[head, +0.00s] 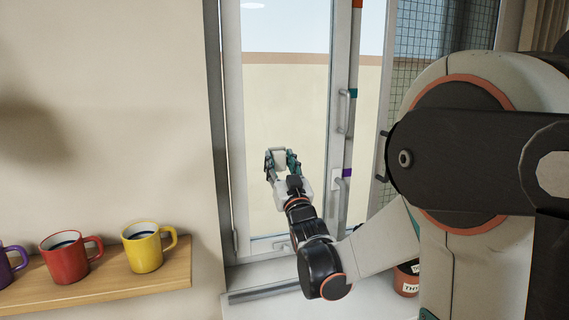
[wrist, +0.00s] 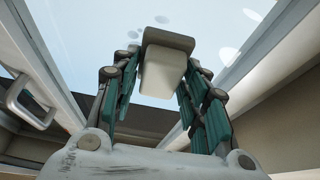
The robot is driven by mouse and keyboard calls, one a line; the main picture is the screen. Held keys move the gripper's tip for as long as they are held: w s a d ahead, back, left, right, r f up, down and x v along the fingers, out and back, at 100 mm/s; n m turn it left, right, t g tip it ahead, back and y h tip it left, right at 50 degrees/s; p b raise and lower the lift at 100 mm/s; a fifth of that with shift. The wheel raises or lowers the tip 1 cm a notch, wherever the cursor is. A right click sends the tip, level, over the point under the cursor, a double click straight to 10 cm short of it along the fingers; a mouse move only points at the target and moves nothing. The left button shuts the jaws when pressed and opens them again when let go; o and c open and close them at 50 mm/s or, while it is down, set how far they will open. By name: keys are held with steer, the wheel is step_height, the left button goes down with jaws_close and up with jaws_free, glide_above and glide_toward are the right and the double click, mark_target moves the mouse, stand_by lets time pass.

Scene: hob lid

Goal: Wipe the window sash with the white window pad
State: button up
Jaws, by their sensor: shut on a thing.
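The white window pad (head: 279,157) is between the fingers of my gripper (head: 282,164), in front of the window sash's glass. In the wrist view the pad (wrist: 163,70) is a pale block with a wider plate at its far end, and the teal-padded fingers (wrist: 160,100) are shut on it from both sides. The window sash (head: 286,100) is a tall glass pane in a pale frame. I cannot tell whether the pad touches the glass.
A wooden shelf (head: 110,287) at the lower left bears a red mug (head: 70,258), a yellow mug (head: 143,248) and a partly cut-off purple mug (head: 9,262). Window handles (head: 344,112) stick out right of the pane. A labelled terracotta pot (head: 405,281) stands on the sill, partly hidden by my arm.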

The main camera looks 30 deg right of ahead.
steer(key=shift+w+a+r+p, duration=0.15)
steer(key=shift+a+r+p, duration=0.2)
steer(key=shift+a, duration=0.45)
steer(key=shift+w+a+r+p, duration=0.2)
steer(key=shift+a+r, duration=0.25)
steer(key=shift+a, duration=0.35)
steer(key=shift+s+d, duration=0.25)
steer(key=shift+d, duration=1)
steer(key=shift+s+d, duration=0.25)
steer(key=shift+d, duration=0.95)
steer(key=shift+s+d, duration=0.25)
steer(key=shift+d, duration=1)
steer(key=shift+s, duration=0.1)
steer(key=shift+s+a, duration=0.2)
steer(key=shift+s, duration=0.75)
steer(key=shift+s+a, duration=0.25)
steer(key=shift+s, duration=0.7)
steer(key=shift+s+a, duration=0.2)
steer(key=shift+s, duration=0.75)
steer(key=shift+s+a+p, duration=0.15)
steer(key=shift+s+p, duration=0.05)
steer(key=shift+s, duration=0.55)
steer(key=shift+s+a+p, duration=0.15)
steer(key=shift+s+p, duration=0.05)
steer(key=shift+s, duration=0.55)
